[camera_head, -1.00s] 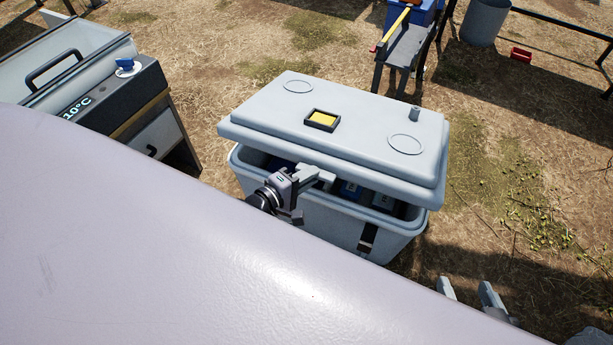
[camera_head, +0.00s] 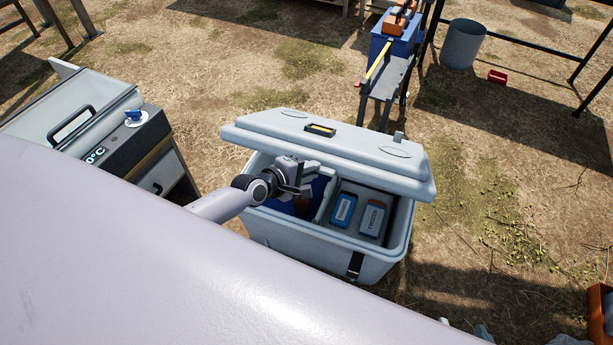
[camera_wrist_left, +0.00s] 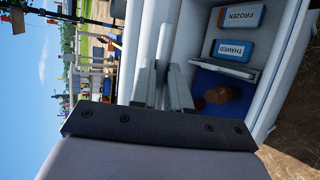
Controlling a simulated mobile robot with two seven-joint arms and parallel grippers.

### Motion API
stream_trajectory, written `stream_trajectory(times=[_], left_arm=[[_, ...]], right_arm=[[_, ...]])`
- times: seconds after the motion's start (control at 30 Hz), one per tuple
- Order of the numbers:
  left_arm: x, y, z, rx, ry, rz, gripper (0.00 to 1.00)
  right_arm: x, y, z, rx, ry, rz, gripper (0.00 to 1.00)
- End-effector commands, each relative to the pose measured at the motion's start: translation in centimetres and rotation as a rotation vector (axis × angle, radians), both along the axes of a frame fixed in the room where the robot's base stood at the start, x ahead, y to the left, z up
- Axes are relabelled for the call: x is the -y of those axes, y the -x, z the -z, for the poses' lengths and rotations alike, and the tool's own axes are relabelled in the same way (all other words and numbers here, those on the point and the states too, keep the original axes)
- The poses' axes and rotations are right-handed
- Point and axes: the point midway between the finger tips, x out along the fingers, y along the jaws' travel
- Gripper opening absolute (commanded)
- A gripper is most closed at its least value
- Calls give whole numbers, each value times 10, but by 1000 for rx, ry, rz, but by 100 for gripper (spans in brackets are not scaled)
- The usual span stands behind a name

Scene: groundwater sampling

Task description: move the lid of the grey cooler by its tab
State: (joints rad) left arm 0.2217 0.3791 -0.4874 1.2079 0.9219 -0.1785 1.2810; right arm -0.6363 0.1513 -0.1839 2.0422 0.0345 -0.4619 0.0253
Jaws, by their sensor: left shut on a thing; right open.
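The grey cooler (camera_head: 290,243) stands on the dry ground in the head view. Its lid (camera_head: 330,155) is tilted up at the near side, so the inside shows. My left gripper (camera_head: 306,178) is at the lid's near edge and shut on the tab, which is mostly hidden by the fingers. In the left wrist view the gripper (camera_wrist_left: 163,85) is at the pale lid edge, beside the open cooler. My right gripper (camera_head: 462,327) shows only as small tips at the bottom edge of the head view.
Inside the cooler are a blue pack (camera_head: 344,208), a pack marked FROZEN (camera_head: 373,218) and a brown object (camera_wrist_left: 222,94) on a blue area. A bench (camera_head: 388,75), a grey bin (camera_head: 463,43) and a red tray (camera_head: 497,76) stand behind. A temperature-display box (camera_head: 130,140) is at left.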

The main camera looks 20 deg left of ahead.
Motion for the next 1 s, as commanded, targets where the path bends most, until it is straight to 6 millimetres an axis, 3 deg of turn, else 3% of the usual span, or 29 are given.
stream_trajectory(times=[0.03,0.2,0.7,0.73,0.8,1.0], left_arm=[[1,-8,-13,21,1,-1,0],[0,-13,-20,21,1,-1,0],[0,-16,-22,23,0,-2,0],[0,-16,-22,23,0,-2,20],[0,-16,-22,22,0,-2,40],[0,-14,-19,14,0,-1,40]], right_arm=[[0,0,-5,0,0,0,64],[0,0,-8,0,1,-1,64],[0,0,-8,1,2,0,64],[0,0,-8,1,2,0,64],[0,0,-8,1,2,0,64],[1,0,-8,1,2,0,64]])
